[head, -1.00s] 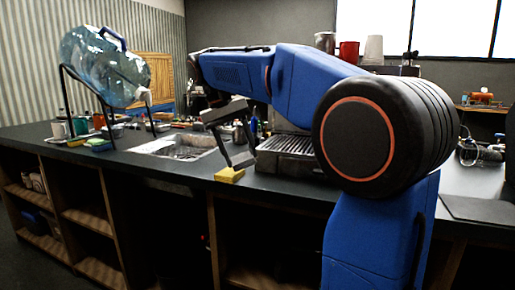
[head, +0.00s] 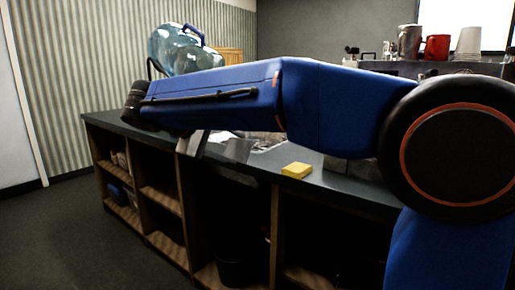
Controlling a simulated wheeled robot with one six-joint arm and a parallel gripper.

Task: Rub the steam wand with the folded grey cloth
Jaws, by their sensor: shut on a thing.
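My gripper (head: 193,142) hangs below the far end of my blue arm, over the front edge of the counter. Only its lower part shows; the arm covers the rest. It is shut on what looks like the folded grey cloth (head: 238,150), a flat pale grey patch to its right, partly under the arm. The fingertips' hold on it is not clear to see. The steam wand cannot be made out; my arm covers most of the brewer's front.
A yellow sponge (head: 297,170) lies near the edge of the dark counter (head: 345,187). A large blue water bottle (head: 180,50) stands behind my arm. A metal jug (head: 409,41), a red cup (head: 437,47) and white cups (head: 468,44) stand at the top right. Open shelves (head: 160,200) are below; the floor at left is clear.

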